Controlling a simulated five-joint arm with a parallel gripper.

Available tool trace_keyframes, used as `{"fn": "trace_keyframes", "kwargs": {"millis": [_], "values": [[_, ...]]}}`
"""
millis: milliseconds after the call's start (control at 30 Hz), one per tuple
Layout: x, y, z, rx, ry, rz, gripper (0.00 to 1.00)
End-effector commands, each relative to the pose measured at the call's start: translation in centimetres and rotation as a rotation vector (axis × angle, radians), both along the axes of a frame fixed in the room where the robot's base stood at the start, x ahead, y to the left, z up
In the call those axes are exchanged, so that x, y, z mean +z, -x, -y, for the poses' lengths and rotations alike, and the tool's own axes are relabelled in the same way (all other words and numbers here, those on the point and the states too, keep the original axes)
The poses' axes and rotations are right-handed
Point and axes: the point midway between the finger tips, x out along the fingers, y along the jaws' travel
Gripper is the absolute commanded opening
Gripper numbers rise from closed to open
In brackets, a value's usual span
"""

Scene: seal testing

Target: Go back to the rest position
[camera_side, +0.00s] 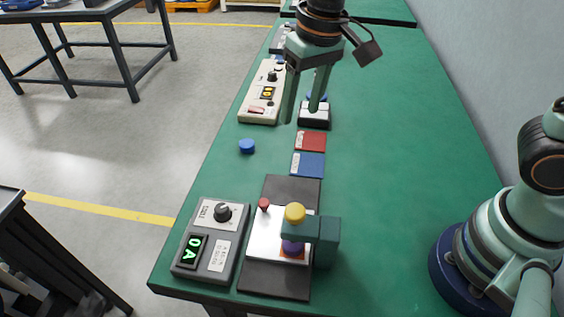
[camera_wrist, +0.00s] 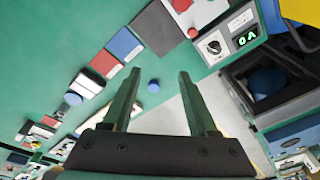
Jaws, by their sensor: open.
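My gripper (camera_side: 302,113) hangs high over the green bench at its far part, pointing down. Its two long green fingers are apart with nothing between them. In the wrist view the gripper (camera_wrist: 158,78) is also open. A small blue disc (camera_side: 247,146) lies alone on the bench near its left edge; in the wrist view this disc (camera_wrist: 153,86) appears between the fingers, on the bench below them. A black and white block (camera_side: 314,115) with a blue round piece stands behind the fingers, partly hidden.
A red pad (camera_side: 310,141) and blue pad (camera_side: 308,165) lie mid-bench. Nearer are a press with a yellow knob (camera_side: 295,213), a purple piece (camera_side: 292,247) under it, and a grey box (camera_side: 210,240) reading 0A. A beige device (camera_side: 262,92) is farther left.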

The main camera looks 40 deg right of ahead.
Motion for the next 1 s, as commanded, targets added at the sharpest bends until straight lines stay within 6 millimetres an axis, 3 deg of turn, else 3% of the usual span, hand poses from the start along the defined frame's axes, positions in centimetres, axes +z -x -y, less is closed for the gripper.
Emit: {"fn": "trace_keyframes", "kwargs": {"millis": [100,300,500,700,1000], "values": [[1.9,0.8,4.2,-0.01,-0.012,0.079,0.59],[3.5,3.0,10.0,-0.015,0.001,0.205,0.59],[3.8,5.2,13.9,-0.017,0.038,0.305,0.59],[3.7,6.2,15.4,-0.016,0.061,0.347,0.59],[3.7,6.2,15.4,-0.014,0.063,0.348,0.59]]}}
